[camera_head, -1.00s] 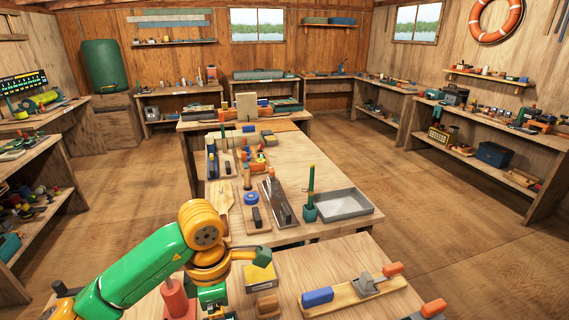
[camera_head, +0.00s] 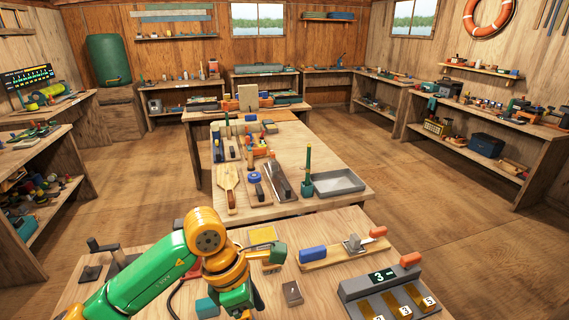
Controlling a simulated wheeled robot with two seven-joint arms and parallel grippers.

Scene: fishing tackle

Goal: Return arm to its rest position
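My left arm, green with orange joints, comes in from the lower left over the near bench (camera_head: 330,278). Its gripper (camera_head: 242,302) hangs low above the bench top, near a small teal block (camera_head: 207,307) and a brown block (camera_head: 292,293). The arm's wrist hides most of the fingers, so whether they are open or shut does not show. My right arm and gripper are out of view.
On the near bench are a wooden board with a blue block (camera_head: 313,254), a grey box with numbered yellow slots (camera_head: 392,300) and a dark upright tool (camera_head: 92,268). The middle bench holds a grey tray (camera_head: 338,182) and several tools. Floor at right is clear.

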